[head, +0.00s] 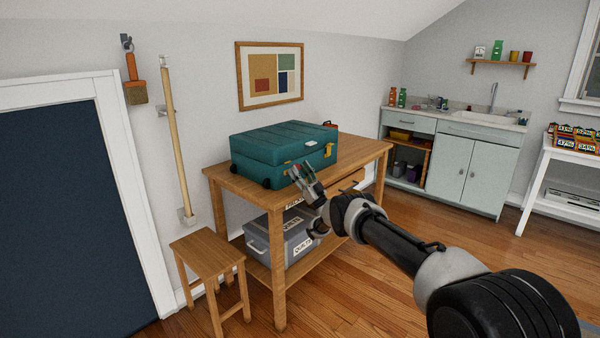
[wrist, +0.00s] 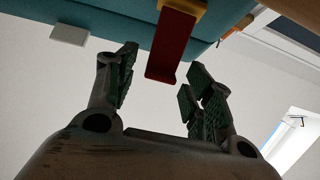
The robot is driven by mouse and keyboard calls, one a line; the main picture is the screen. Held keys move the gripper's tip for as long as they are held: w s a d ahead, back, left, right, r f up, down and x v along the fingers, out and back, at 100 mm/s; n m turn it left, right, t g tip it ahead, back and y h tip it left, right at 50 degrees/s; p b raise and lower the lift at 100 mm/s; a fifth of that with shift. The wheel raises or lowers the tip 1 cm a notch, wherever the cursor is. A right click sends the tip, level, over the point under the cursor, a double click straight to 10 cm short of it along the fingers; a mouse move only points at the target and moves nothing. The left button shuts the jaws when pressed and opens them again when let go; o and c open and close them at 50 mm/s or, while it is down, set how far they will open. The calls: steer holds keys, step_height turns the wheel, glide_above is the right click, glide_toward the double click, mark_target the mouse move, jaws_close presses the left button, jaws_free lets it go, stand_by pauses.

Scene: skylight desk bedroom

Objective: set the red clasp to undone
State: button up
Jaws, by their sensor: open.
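The teal case (head: 270,140) lies closed on the wooden table (head: 378,150). In the wrist view the case (wrist: 110,14) fills the top edge. A red clasp (wrist: 172,40) on a yellow mount (wrist: 190,5) sticks out from it. My gripper (wrist: 163,62) is open, with one finger on each side of the clasp's free end. I see gaps between the clasp and both fingers. In the head view my gripper (head: 303,174) is at the case's near side, and the red clasp is largely hidden or too small to make out there.
A yellow latch (head: 328,151) sits farther right on the case front. A grey bin (head: 283,240) is on the table's lower shelf. A wooden stool (head: 206,252) stands at the left. The floor (head: 400,265) right of the table is clear.

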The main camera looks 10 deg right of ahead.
steer(key=v, duration=1.2)
steer(key=w+r+n+g+h, duration=0.1)
steer(key=w+r+g, duration=0.25)
steer(key=r, duration=1.65)
step_height(320, 180, down, 11)
steer(key=s+a+m+g+h, duration=0.1)
steer(key=a+g+h, duration=0.1)
steer(key=g+h, duration=0.2)
steer(key=shift+t, duration=0.25)
steer(key=x, duration=0.6)
steer(key=shift+w+a+r, duration=0.1)
steer(key=shift+w+r, duration=0.05)
steer(key=shift+w, duration=0.2)
steer(key=c, duration=1)
